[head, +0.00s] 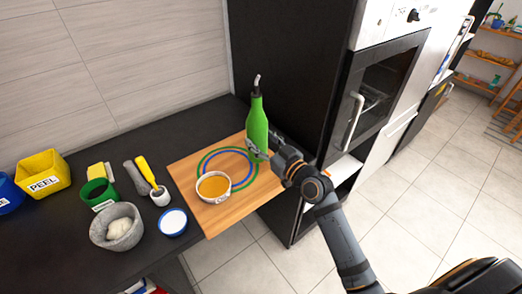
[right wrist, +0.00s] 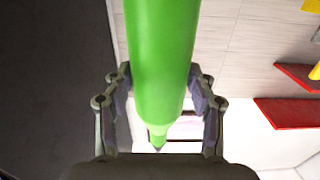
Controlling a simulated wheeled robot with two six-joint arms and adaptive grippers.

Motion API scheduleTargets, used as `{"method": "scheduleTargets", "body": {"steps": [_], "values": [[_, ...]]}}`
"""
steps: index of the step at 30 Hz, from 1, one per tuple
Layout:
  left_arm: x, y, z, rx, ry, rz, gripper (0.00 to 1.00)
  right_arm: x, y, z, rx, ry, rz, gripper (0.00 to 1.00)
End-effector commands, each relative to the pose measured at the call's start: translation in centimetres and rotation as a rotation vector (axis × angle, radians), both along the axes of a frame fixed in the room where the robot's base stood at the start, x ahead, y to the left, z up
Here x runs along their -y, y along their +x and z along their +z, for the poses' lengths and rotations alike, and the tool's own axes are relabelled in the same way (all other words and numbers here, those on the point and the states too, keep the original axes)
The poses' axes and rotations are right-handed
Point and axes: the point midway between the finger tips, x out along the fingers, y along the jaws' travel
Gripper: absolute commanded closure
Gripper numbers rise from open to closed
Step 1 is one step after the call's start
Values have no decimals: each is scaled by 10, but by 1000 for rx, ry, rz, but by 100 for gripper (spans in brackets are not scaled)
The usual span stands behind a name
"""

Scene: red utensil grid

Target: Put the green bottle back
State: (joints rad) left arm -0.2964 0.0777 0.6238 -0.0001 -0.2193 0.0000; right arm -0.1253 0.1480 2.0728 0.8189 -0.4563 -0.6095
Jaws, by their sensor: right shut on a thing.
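The green bottle (head: 257,120) with a pourer spout is upright in my right gripper (head: 262,150), at the far right part of the wooden board (head: 204,224). In the right wrist view the bottle (right wrist: 162,60) fills the gap between the two fingers of my right gripper (right wrist: 160,100). I cannot tell whether its base touches the board. A green ring (head: 203,162) and a blue ring inside it are marked on the board. A white bowl of orange-brown liquid (head: 214,186) stands on the rings' near left side. My left gripper is not in view.
A tall dark cabinet (head: 290,70) stands behind the bottle.

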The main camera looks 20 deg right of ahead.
Motion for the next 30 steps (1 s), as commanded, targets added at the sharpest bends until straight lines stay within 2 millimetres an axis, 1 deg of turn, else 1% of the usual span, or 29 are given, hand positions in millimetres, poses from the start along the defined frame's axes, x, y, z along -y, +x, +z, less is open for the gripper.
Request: {"method": "scheduleTargets", "body": {"steps": [2, 5, 7, 9, 12, 15, 20, 25, 26, 30], "values": [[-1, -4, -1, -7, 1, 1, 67, 0, 3, -1, 4, 3, 0, 100], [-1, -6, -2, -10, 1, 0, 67, 0, 4, -3, 5, 2, 0, 100], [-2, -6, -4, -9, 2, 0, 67, 1, 9, -10, 2, 3, -1, 100], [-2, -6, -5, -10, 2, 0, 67, 1, 9, -23, 0, 4, -1, 100], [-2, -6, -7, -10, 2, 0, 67, 1, 9, -36, 2, 2, -1, 100], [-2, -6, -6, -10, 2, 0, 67, 1, 9, -39, 5, 1, -1, 100], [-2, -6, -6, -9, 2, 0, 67, 1, 8, -38, 5, 1, -1, 100], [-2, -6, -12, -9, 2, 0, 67, 1, 8, -43, 5, 1, 0, 100], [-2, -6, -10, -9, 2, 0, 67, 1, 8, -43, 1, 0, 0, 39], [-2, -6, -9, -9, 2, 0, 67, 1, 8, -42, 1, 0, 0, 21]]}}
